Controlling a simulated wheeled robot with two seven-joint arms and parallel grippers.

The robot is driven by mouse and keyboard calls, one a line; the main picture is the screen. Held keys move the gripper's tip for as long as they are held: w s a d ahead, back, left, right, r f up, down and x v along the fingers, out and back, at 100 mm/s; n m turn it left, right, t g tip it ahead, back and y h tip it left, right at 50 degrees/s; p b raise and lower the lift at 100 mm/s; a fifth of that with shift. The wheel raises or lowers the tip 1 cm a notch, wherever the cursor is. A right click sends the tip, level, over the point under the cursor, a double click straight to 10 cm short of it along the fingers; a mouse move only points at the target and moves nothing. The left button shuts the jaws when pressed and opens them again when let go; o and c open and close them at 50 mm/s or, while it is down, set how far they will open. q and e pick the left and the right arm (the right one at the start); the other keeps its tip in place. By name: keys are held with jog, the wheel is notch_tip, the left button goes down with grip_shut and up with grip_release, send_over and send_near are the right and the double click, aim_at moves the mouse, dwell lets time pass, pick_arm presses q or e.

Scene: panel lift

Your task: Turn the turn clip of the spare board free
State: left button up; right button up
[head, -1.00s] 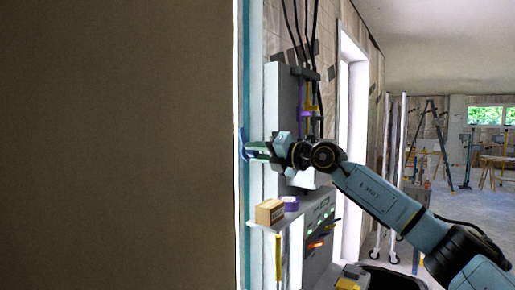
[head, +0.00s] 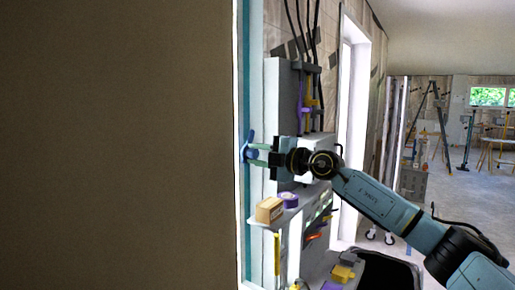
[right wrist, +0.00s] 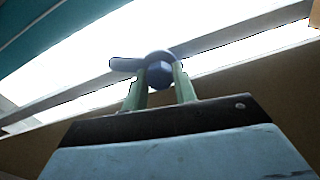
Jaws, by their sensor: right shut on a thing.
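The blue turn clip (head: 248,146) sits at the edge of a large brown board (head: 120,150), beside a teal strip (head: 246,210). In the right wrist view the clip (right wrist: 126,64) has a rounded hub and an arm pointing left. My right gripper (head: 254,154) reaches in from the right, its green fingers shut on the turn clip. The fingers (right wrist: 158,84) stand on either side of its hub in the right wrist view. I cannot tell whether the clip still overlaps the board. My left gripper is out of view.
Below the right gripper, a shelf (head: 257,221) carries a cardboard box (head: 269,210) and purple tape (head: 289,199). A grey cabinet (head: 283,100) with cables above stands behind the gripper. A dark bin (head: 385,272) is at lower right.

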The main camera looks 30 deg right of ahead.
jog(key=shift+m, duration=0.4)
jog(key=o, duration=1)
jog(key=shift+c, duration=0.2)
jog(key=shift+s+d+f, duration=0.1)
jog(key=shift+s+d, duration=0.2)
jog(key=shift+s, duration=0.25)
jog(key=b+v, duration=0.7)
jog(key=v, duration=0.5)
